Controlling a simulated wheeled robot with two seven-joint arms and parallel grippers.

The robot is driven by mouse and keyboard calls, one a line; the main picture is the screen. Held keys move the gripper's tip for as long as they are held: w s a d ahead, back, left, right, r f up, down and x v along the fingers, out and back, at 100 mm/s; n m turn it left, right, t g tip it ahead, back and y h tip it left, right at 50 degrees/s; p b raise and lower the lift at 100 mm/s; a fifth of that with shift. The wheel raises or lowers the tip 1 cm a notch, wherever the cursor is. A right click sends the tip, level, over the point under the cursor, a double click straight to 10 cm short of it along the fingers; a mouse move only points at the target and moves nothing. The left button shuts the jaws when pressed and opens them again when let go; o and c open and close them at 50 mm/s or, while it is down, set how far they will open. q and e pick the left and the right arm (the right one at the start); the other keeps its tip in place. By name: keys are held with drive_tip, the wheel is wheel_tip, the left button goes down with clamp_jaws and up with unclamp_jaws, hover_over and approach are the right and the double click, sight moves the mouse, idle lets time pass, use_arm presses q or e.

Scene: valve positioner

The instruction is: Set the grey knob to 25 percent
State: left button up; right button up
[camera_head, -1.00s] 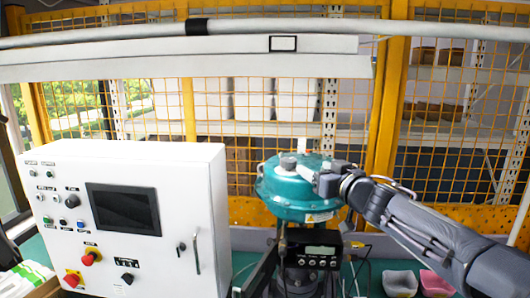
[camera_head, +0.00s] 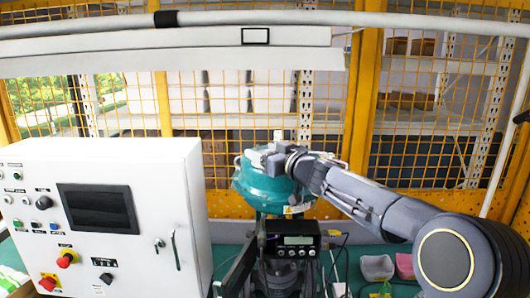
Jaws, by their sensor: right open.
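The grey knob (camera_head: 264,150) sits on top of the teal domed valve actuator (camera_head: 262,188). It is mostly hidden by my right gripper and hard to tell from the grey fingers. My right gripper (camera_head: 259,157) is open, with its fingers over the actuator's top at the knob. I cannot tell whether they touch it. A black positioner box with a small lit display (camera_head: 293,240) is mounted below the actuator; its reading is too small to make out. My left gripper is not in view.
A white control cabinet (camera_head: 140,165) with a dark screen and buttons stands at left. A pink bin (camera_head: 404,266) and a grey bin (camera_head: 377,267) sit on the green table at right. A yellow mesh fence (camera_head: 362,100) stands behind.

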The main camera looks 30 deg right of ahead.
drive_tip(key=c, duration=1)
drive_tip(key=shift+o, duration=0.2)
drive_tip(key=shift+m+h+b, duration=0.4)
drive_tip(key=shift+h+b, duration=0.3)
drive_tip(key=shift+b, duration=0.15)
drive_tip(key=m+h+b, duration=0.2)
drive_tip(key=h+b, duration=0.1)
drive_tip(key=b, duration=0.2)
drive_tip(key=m+g+h+b, duration=0.1)
drive_tip(key=m+h+b, duration=0.1)
drive_tip(key=b, duration=0.4)
drive_tip(key=m+h+b, duration=0.1)
drive_tip(key=h+b, duration=0.2)
drive_tip(key=b, duration=0.3)
drive_tip(key=shift+w+a+f+m+h, duration=0.1)
drive_tip(key=shift+a+f+m+h, duration=0.1)
drive_tip(key=shift+f+m+h, duration=0.15)
drive_tip(key=shift+r+m+g+h+b, duration=0.2)
drive_tip(key=shift+m+g+h+b, duration=0.35)
drive_tip(key=shift+m+g+h, duration=0.5)
drive_tip(key=shift+r+m+g+h, duration=0.15)
drive_tip(key=shift+m+g+h, duration=0.25)
drive_tip(key=shift+h, duration=0.5)
drive_tip(key=shift+d+m+g+h, duration=0.1)
drive_tip(key=shift+m+g+h, duration=0.5)
drive_tip(key=shift+h, duration=0.1)
drive_tip(key=shift+g, duration=0.25)
